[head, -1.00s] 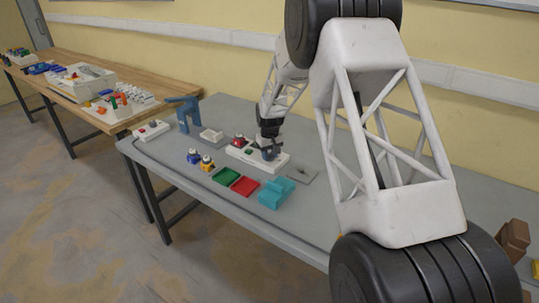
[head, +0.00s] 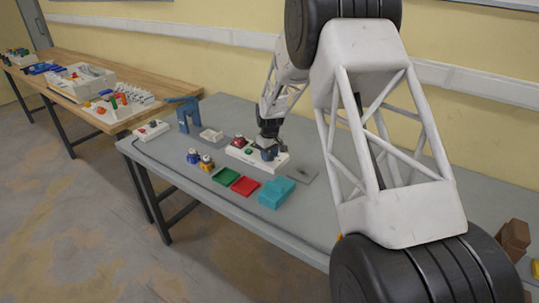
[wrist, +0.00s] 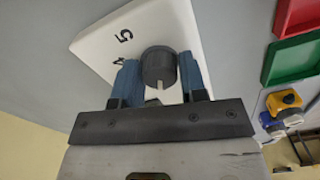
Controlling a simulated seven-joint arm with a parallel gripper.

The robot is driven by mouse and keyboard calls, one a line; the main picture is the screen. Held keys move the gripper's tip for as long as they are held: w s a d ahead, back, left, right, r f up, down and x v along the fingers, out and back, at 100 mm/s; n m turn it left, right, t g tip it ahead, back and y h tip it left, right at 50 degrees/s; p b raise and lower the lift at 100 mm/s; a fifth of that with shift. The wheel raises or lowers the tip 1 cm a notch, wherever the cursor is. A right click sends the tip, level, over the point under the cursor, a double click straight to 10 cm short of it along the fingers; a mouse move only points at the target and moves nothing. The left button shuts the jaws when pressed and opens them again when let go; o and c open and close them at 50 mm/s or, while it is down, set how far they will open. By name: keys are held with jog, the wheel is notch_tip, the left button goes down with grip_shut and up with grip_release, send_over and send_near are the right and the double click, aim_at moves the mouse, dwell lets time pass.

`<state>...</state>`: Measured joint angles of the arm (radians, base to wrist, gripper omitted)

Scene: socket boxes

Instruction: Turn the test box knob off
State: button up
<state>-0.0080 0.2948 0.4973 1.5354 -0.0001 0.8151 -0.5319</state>
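A green tray (head: 226,176), a red tray (head: 246,186) and a teal block (head: 276,193) lie in front of the box. Blue (head: 193,157) and yellow (head: 206,163) knob-like parts stand left of them. A blue stand (head: 184,113) is further back. A flat grey plate (head: 301,173) lies to the right.

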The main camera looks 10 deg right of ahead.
jog(key=o, duration=0.3)
jog(key=shift+r, duration=3.9)
